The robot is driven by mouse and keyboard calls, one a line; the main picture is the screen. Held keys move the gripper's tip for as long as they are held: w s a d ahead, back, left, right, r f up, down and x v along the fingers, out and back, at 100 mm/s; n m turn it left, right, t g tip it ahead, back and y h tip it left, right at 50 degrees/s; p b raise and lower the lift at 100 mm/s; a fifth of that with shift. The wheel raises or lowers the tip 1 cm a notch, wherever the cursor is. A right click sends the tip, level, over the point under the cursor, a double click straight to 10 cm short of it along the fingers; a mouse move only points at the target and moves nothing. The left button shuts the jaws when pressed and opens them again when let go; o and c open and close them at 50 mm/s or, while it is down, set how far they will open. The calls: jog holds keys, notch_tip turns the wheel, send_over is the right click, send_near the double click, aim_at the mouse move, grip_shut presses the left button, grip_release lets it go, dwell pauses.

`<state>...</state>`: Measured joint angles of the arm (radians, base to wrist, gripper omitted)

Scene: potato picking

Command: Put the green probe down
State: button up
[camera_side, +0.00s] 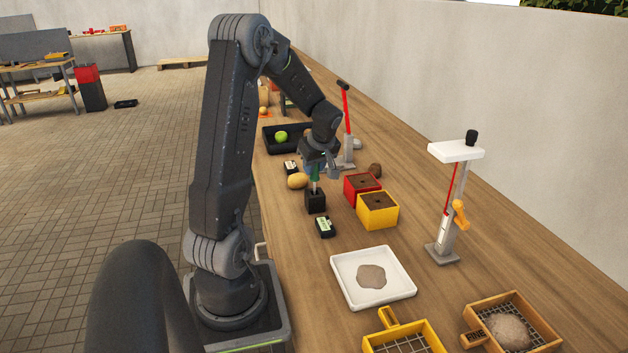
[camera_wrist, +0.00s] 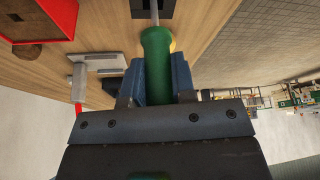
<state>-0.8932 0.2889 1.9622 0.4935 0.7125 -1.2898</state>
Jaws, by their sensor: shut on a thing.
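The green probe (camera_side: 315,173) has a green handle and a thin metal shaft pointing down. My gripper (camera_side: 316,168) is shut on its handle, and the probe looks upright. The lower end of the shaft meets the top of a small black block (camera_side: 315,201) on the table; I cannot tell how deep it sits in it. In the wrist view the green handle (camera_wrist: 157,65) lies between my blue finger pads, and the shaft runs to the black block (camera_wrist: 148,9).
A potato (camera_side: 298,181) lies left of the probe. Red (camera_side: 350,192) and yellow (camera_side: 378,217) soil boxes stand to the right. A small black device (camera_side: 324,227) lies in front.

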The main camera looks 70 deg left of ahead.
aim_at(314, 177)
jog(key=shift+f, duration=1.75)
jog(key=shift+f, duration=0.1)
jog(key=shift+f, duration=0.35)
jog(key=o, duration=0.9)
jog(key=shift+r, duration=0.1)
